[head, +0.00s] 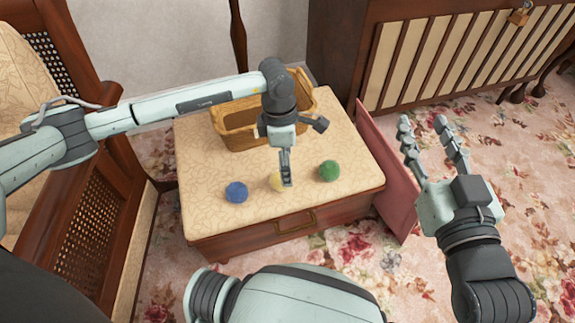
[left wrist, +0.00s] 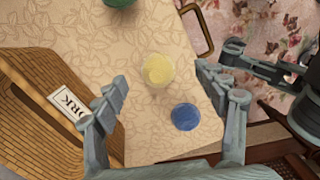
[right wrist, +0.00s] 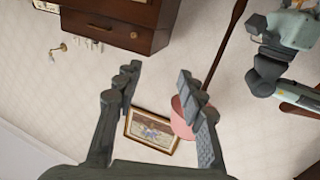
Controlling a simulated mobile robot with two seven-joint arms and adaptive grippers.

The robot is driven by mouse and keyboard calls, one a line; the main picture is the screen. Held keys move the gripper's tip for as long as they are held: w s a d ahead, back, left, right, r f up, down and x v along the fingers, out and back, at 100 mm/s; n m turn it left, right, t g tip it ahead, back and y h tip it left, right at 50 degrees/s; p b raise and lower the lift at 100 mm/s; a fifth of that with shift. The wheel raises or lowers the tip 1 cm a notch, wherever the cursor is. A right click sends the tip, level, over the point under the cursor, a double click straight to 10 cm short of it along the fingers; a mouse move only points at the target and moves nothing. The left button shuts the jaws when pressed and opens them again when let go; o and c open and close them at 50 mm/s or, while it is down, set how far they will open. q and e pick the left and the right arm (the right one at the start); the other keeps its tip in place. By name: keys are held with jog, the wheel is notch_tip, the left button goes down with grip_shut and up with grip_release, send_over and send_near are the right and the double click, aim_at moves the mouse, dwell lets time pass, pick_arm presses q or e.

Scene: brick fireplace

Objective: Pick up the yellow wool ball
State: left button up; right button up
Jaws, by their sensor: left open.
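The yellow wool ball (head: 276,183) lies on the pale patterned top of a small chest, between a blue ball (head: 236,191) and a green ball (head: 329,171). My left finger partly hides it in the head view. My left gripper (head: 304,153) is open and empty above the chest top. In the left wrist view the yellow ball (left wrist: 158,70) shows in the gap between the spread fingertips, with the blue ball (left wrist: 186,117) lower right. I cannot tell the exact height above it. My right gripper (head: 424,122) is open and empty, raised right of the chest.
A wicker basket (head: 238,118) stands on the back of the chest top (head: 215,222), close to my left gripper; it also shows in the left wrist view (left wrist: 30,110). A cane-sided chair (head: 85,220) is at left. A slatted cabinet (head: 440,50) stands at the back right.

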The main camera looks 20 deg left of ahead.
aim_at(279, 175)
pick_arm(q)
jog(key=shift+w+a+f+y, duration=0.2)
jog(key=shift+a+f+y, duration=0.3)
jog(key=shift+a+f, duration=0.35)
jog(key=f, duration=0.3)
jog(key=f+b, duration=0.1)
jog(key=f, duration=0.1)
jog(key=shift+s+a+f, duration=0.1)
jog(key=shift+s+f, duration=0.1)
jog(key=shift+s, duration=0.1)
jog(key=shift+f, duration=0.45)
jog(key=shift+w, duration=0.1)
jog(key=c, duration=1.2)
jog(key=shift+c, duration=0.2)
pick_arm(e)
jog(key=r, duration=0.1)
jog(key=a+r+t+y, duration=0.1)
jog(key=r, duration=0.1)
jog(key=s+a+r+t, duration=0.1)
jog(key=r, duration=0.1)
jog(key=shift+r, duration=0.25)
pick_arm(q)
jog(key=shift+r, duration=0.2)
